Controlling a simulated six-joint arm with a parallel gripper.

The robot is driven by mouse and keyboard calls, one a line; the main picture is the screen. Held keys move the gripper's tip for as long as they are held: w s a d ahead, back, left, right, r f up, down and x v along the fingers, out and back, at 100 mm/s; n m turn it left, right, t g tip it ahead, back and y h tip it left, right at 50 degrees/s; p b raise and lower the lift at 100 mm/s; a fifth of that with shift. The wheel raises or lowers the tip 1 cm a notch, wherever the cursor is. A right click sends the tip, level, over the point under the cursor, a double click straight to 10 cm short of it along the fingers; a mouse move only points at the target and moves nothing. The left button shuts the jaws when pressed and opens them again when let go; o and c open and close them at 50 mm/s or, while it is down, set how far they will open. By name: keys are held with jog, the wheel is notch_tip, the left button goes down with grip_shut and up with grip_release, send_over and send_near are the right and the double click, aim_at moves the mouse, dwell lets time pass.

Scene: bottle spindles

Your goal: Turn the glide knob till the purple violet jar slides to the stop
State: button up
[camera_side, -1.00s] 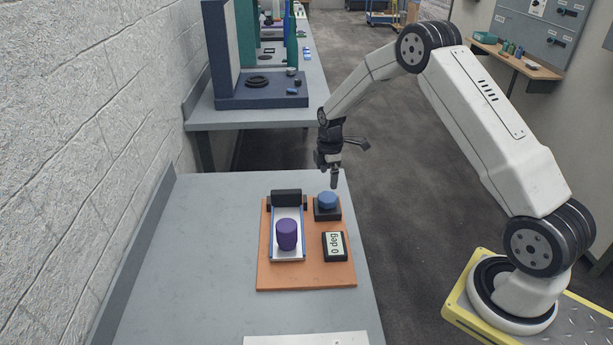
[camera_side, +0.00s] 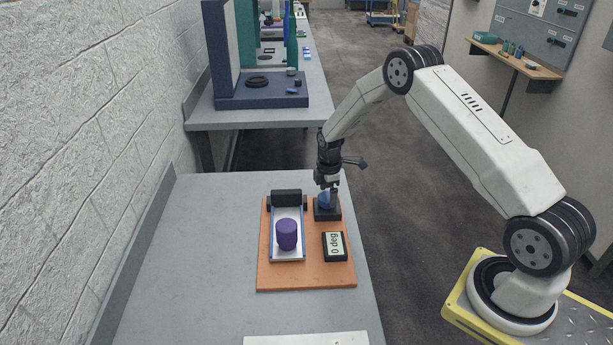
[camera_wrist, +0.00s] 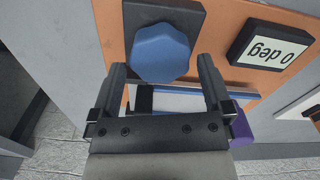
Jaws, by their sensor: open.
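The purple violet jar (camera_side: 286,234) stands upright on the pale slide track (camera_side: 288,252), at its near half, apart from the black stop block (camera_side: 286,196) at the far end. The blue glide knob (camera_side: 324,199) sits on a black base, partly hidden by my gripper (camera_side: 328,190). In the wrist view the lobed knob (camera_wrist: 160,52) lies just beyond and between the fingertips of my gripper (camera_wrist: 160,75). The fingers are open, and I cannot tell whether either touches the knob. Part of the jar (camera_wrist: 241,130) shows at the right finger. The display (camera_side: 334,246) reads 0 deg.
The orange board (camera_side: 305,278) carries the track, knob and display on a grey table (camera_side: 190,260). A pale plate (camera_side: 305,339) lies at the near edge. A white block wall (camera_side: 80,150) runs along the left. The table left of the board is clear.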

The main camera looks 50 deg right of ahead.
jog(key=shift+f, duration=0.75)
jog(key=c, duration=1)
jog(key=shift+c, duration=0.2)
